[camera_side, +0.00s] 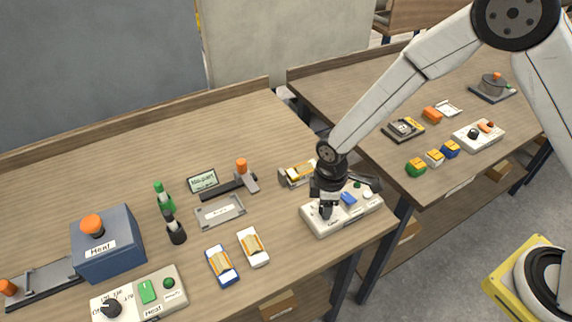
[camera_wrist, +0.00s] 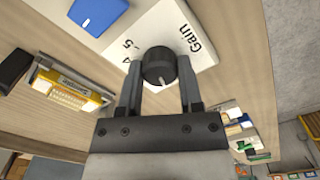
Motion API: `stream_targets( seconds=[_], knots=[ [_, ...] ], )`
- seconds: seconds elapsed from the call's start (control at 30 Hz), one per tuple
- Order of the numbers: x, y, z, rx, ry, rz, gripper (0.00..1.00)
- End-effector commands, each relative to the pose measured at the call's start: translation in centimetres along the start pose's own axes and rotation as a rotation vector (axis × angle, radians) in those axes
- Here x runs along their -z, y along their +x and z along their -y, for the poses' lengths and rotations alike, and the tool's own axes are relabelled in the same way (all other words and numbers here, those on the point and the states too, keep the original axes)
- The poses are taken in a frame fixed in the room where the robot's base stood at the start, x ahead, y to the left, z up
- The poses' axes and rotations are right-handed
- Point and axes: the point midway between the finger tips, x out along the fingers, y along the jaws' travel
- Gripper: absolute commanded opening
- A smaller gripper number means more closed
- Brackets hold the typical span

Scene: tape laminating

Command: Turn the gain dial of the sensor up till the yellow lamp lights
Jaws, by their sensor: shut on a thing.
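The gain dial (camera_wrist: 158,66) is a dark round knob with a pale pointer mark, on a white sensor box (camera_wrist: 205,15) printed "Gain", with the figures 4 and 5 beside it. My gripper (camera_wrist: 160,85) has one finger on each side of the dial and is shut on it. In the side view the white sensor box (camera_side: 355,219) sits at the front right of the near table, with my gripper (camera_side: 326,208) pointing down at its left end. A blue button (camera_side: 348,198) is on its top. I cannot make out a lit yellow lamp.
A yellow-and-white unit (camera_side: 298,173) stands close behind the sensor box. Two tape cassettes (camera_side: 253,247) lie to its left, near a grey tray (camera_side: 220,212). A "Heat" control box (camera_side: 139,298) is at the front left.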

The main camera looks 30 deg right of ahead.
Motion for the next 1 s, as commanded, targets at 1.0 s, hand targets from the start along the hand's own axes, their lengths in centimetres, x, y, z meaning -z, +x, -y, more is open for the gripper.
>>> stream_targets(
  seconds=[1.0],
  knots=[
    [0.0, -0.07, -0.05, 0.0, 0.522, 0.001, 0.0]
  ],
)
